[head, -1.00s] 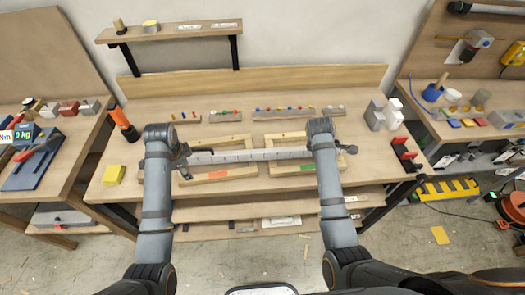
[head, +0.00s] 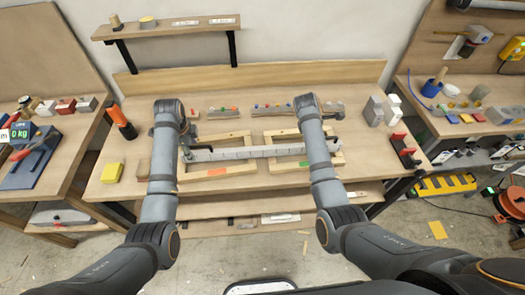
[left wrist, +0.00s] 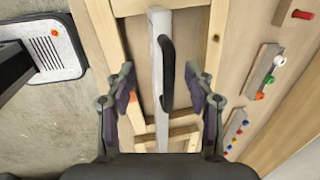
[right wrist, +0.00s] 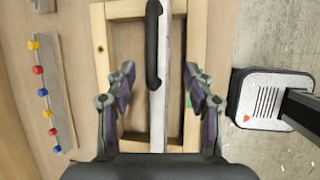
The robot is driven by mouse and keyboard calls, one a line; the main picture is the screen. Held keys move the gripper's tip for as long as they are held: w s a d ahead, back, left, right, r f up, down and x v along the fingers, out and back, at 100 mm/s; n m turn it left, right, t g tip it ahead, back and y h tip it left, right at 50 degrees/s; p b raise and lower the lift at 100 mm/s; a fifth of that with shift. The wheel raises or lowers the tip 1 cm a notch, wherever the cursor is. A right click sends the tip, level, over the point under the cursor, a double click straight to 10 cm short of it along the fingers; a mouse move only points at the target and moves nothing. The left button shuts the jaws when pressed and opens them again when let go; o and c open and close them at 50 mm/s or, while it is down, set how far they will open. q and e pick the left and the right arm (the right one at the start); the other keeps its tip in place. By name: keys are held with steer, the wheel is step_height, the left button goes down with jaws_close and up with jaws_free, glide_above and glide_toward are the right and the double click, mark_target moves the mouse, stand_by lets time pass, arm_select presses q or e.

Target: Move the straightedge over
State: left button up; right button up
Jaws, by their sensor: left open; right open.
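The straightedge (head: 250,153) is a long pale bar with a black handle near each end. It lies across two wooden frames, the left frame (head: 190,178) with a red-orange mark and the right frame (head: 290,167) with a green mark. My left gripper (head: 187,150) is at the bar's left end. In the left wrist view its open fingers (left wrist: 161,85) stand either side of the bar and its black handle (left wrist: 167,72), apart from it. My right gripper (right wrist: 160,80) is open at the other end, fingers either side of the bar near its handle (right wrist: 153,45). My right arm hides part of the bar.
Several grey blocks with coloured pegs (head: 222,112) stand behind the frames. A yellow block (head: 112,172) and an orange-black tool (head: 121,121) are at the left. Grey and white blocks (head: 375,110) and a red-black bracket (head: 403,148) are at the right.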

mark_target(195, 154)
arm_select(q)
steer(key=f, duration=0.2)
steer(key=w+f, duration=0.1)
steer(key=f, duration=0.2)
steer(key=shift+w+f, duration=0.1)
steer(key=shift+f, duration=0.25)
arm_select(e)
steer(key=x, duration=0.6)
arm_select(q)
jaws_close()
arm_select(e)
jaws_close()
arm_select(q)
steer(key=shift+r, duration=0.1)
arm_select(e)
steer(key=shift+r, duration=0.1)
